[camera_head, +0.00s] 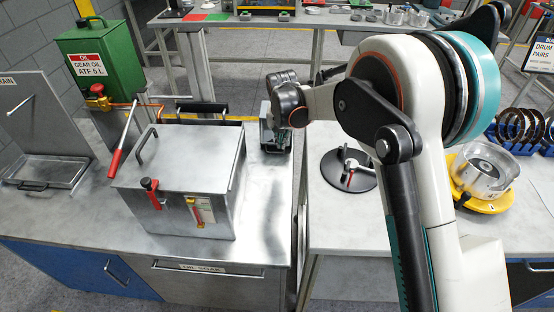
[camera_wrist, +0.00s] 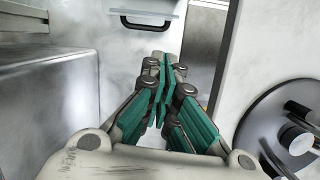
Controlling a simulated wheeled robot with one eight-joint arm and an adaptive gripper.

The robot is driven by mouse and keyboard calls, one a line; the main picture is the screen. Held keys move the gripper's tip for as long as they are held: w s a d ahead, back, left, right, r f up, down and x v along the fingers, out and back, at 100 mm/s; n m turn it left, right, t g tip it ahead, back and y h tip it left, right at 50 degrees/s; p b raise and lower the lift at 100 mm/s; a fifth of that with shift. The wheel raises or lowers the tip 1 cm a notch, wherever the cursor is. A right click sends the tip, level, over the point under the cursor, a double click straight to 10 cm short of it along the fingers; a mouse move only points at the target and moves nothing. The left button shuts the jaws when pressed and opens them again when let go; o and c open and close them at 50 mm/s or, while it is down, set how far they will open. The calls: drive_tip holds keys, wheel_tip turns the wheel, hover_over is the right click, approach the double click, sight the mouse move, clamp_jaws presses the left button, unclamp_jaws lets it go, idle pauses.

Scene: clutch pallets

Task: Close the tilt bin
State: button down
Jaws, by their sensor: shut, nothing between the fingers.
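The tilt bin is probably the grey front panel (camera_head: 215,288) below the left bench's front edge, with a small label I cannot read surely. I cannot tell how far it tilts out. My gripper (camera_head: 275,148) points down over the bench, right of the metal box and apart from the panel. In the wrist view, my gripper's teal fingers (camera_wrist: 162,95) are shut together with nothing between them. A grey panel edge (camera_wrist: 150,8) with a black handle (camera_wrist: 146,22) shows at the top there; I cannot tell which part it is.
A metal box (camera_head: 185,165) with red and yellow latches stands on the left bench. A black disc (camera_head: 335,172) and yellow-based metal part (camera_head: 484,172) lie on the right bench (camera_head: 345,230).

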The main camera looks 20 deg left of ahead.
drive_tip(key=shift+n, duration=0.7)
drive_tip(key=b+x, duration=0.1)
drive_tip(key=x, duration=0.3)
drive_tip(key=a+b+x, duration=0.1)
drive_tip(key=x, duration=0.3)
drive_tip(key=b+x, duration=0.1)
drive_tip(key=x, duration=0.3)
drive_tip(key=shift+s+a+f, duration=0.1)
drive_tip(key=shift+s+a, duration=0.25)
drive_tip(key=shift+s, duration=0.05)
